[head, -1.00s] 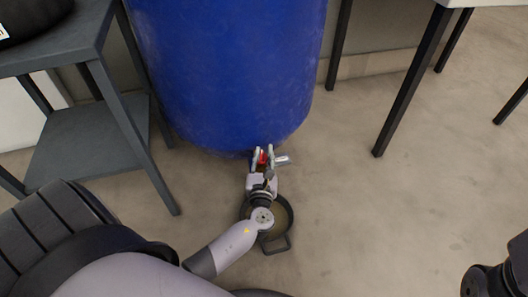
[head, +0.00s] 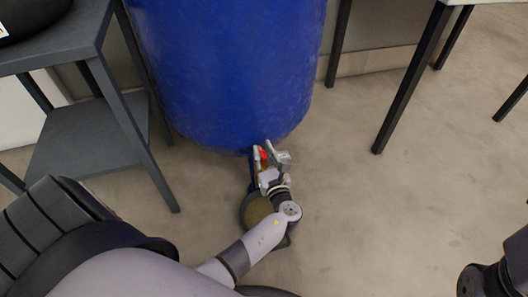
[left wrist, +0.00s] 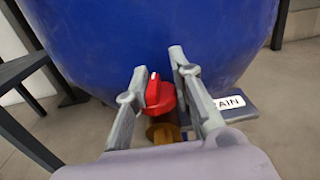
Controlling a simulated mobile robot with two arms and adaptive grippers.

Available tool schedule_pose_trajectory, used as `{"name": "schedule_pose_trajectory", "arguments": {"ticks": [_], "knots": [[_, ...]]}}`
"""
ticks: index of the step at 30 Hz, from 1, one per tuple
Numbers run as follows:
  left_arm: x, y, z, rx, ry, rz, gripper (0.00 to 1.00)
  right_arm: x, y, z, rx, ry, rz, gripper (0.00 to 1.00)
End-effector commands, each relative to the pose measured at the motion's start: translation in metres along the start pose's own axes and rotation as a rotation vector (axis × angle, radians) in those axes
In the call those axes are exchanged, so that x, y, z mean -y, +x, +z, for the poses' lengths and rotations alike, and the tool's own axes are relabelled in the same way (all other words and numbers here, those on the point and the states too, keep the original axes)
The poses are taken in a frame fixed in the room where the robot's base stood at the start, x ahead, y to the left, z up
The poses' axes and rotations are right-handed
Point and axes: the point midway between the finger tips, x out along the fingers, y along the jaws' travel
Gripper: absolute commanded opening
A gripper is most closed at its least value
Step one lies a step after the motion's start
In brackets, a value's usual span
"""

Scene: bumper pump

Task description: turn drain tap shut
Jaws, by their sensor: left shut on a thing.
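The red drain tap handle (head: 264,154) is low on the front of the blue barrel (head: 225,70). My left gripper (head: 268,151) is shut on it, one finger on each side. In the left wrist view the red handle (left wrist: 159,96) sits between the two grey fingers (left wrist: 158,72), its raised grip near the left finger. A brass-coloured part (left wrist: 162,133) shows below the handle. The gripper hides part of the tap body.
A round dark pan (head: 246,214) with brownish contents stands on the floor under my left wrist. A grey shelf stand (head: 90,135) is to the left. Dark table legs (head: 403,95) stand to the right. The floor at centre right is clear.

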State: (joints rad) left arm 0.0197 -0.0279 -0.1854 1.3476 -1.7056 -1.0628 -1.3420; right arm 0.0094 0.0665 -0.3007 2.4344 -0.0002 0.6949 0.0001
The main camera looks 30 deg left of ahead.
Motion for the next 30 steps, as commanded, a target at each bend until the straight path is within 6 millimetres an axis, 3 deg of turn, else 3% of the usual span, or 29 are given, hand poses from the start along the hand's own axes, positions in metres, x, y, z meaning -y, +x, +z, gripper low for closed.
{"name": "schedule_pose_trajectory", "arguments": {"ticks": [1, 5, 6, 20, 30], "knots": [[-0.0132, 0.0028, -0.0045, -0.002, 0.014, 0.031, 0.00, 0.0000, 0.0000, 0.0000, 0.000, 0.000, 0.000, 0.25], [-0.0133, 0.0029, -0.0044, -0.001, 0.014, 0.031, 0.00, 0.0000, 0.0000, 0.0001, 0.001, 0.000, 0.000, 0.25], [-0.0133, 0.0029, -0.0043, -0.001, 0.014, 0.031, 0.23, 0.0000, 0.0000, 0.0001, 0.001, 0.000, 0.000, 0.25], [-0.0094, 0.0022, -0.0022, 0.000, 0.007, 0.025, 0.53, -0.0001, 0.0001, 0.0001, 0.000, 0.000, 0.000, 0.25], [-0.0067, -0.0003, -0.0010, 0.001, 0.003, 0.020, 0.54, -0.0010, 0.0001, 0.0004, 0.000, -0.002, 0.003, 0.25]]}}
